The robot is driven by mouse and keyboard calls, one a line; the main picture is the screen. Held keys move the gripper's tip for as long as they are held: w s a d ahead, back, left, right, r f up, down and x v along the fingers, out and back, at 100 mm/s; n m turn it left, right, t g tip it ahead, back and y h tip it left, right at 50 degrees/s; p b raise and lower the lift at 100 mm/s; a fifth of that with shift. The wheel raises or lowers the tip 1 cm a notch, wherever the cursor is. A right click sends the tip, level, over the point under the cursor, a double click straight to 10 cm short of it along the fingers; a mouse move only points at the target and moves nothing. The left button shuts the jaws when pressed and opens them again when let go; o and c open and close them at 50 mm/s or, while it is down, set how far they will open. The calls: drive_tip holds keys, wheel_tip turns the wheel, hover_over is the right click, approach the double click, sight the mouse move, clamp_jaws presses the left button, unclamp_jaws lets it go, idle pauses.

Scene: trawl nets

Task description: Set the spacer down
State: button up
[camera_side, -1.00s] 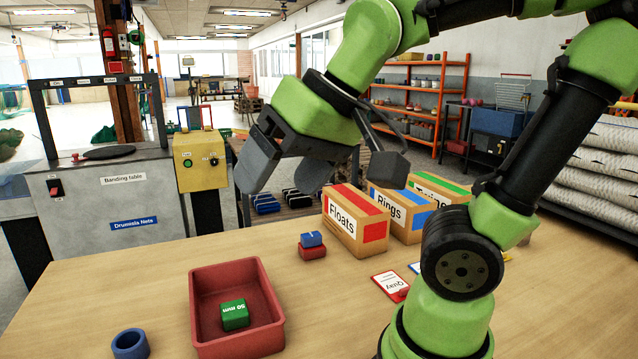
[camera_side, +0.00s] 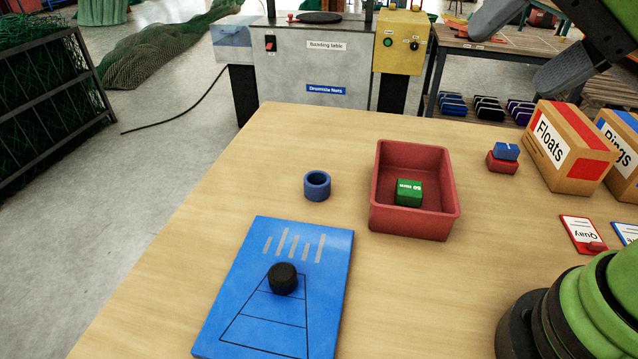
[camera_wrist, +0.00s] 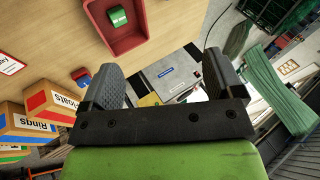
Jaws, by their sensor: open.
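A green block marked 50 mm (camera_side: 408,192), which looks like the spacer, lies inside the red tray (camera_side: 452,214) on the table. The block (camera_wrist: 118,16) and the tray (camera_wrist: 124,47) also show in the wrist view. My gripper (camera_side: 508,58) is at the upper right of the side view, raised above the table and apart from the tray. In the wrist view its two fingers (camera_wrist: 162,62) are spread wide with nothing between them.
A blue ring (camera_side: 317,186) stands left of the tray. A blue board (camera_side: 330,262) with a black round piece (camera_side: 283,279) lies in front. Small blue and red blocks (camera_side: 502,157) and the Floats box (camera_side: 570,150) are at right. Bare wood surrounds the tray.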

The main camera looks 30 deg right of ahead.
drive_tip(key=w+a+f+m+g, duration=0.1)
drive_tip(key=w+f+m, duration=0.2)
drive_tip(key=w+m, duration=0.6)
drive_tip(key=m+g, duration=0.2)
drive_tip(key=m, duration=1)
hover_over(317, 178)
drive_tip(key=s, duration=0.3)
drive_tip(key=f, duration=2.2)
drive_tip(key=shift+s+a+f, duration=0.1)
drive_tip(key=shift+s+f, duration=0.1)
drive_tip(key=shift+f, duration=0.2)
drive_tip(key=shift+y, duration=0.3)
drive_tip(key=shift+x, duration=2.8)
drive_tip(key=shift+d, duration=0.2)
drive_tip(key=c, duration=1.1)
